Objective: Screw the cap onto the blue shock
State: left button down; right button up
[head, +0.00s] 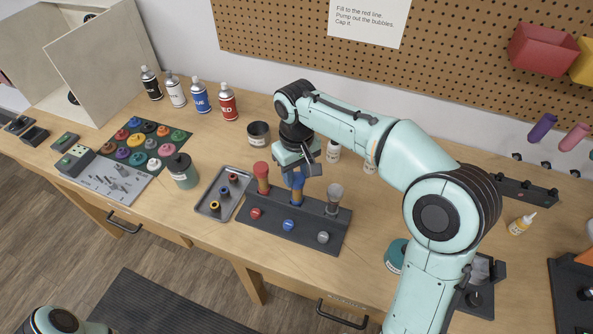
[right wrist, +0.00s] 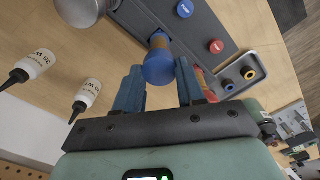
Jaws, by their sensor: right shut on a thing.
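The blue shock (head: 298,188) stands upright in a dark stand (head: 310,233), between a red-topped shock (head: 262,178) and a grey-topped one (head: 335,198). A blue cap (right wrist: 158,68) sits at its top, in line with the amber body; I cannot tell how tightly it is seated. My right gripper (right wrist: 158,82) points down over the blue shock, its two fingers shut on opposite sides of the blue cap. In the head view the gripper (head: 297,165) partly hides the cap. My left gripper is out of view.
Red, blue (head: 288,225) and grey discs lie along the stand's front. A grey tray (head: 214,207) with small rings is left of it. A dark cup (head: 258,134) and white bottles (head: 333,150) stand behind. Spray cans (head: 200,98) stand further back left.

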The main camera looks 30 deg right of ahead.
jog(key=shift+m, duration=2.1)
jog(key=m, duration=0.2)
jog(key=shift+m, duration=0.3)
jog(key=shift+d+m, duration=0.1)
jog(key=shift+m, duration=0.7)
jog(key=shift+m+p, duration=0.3)
jog(key=shift+m, duration=1.8)
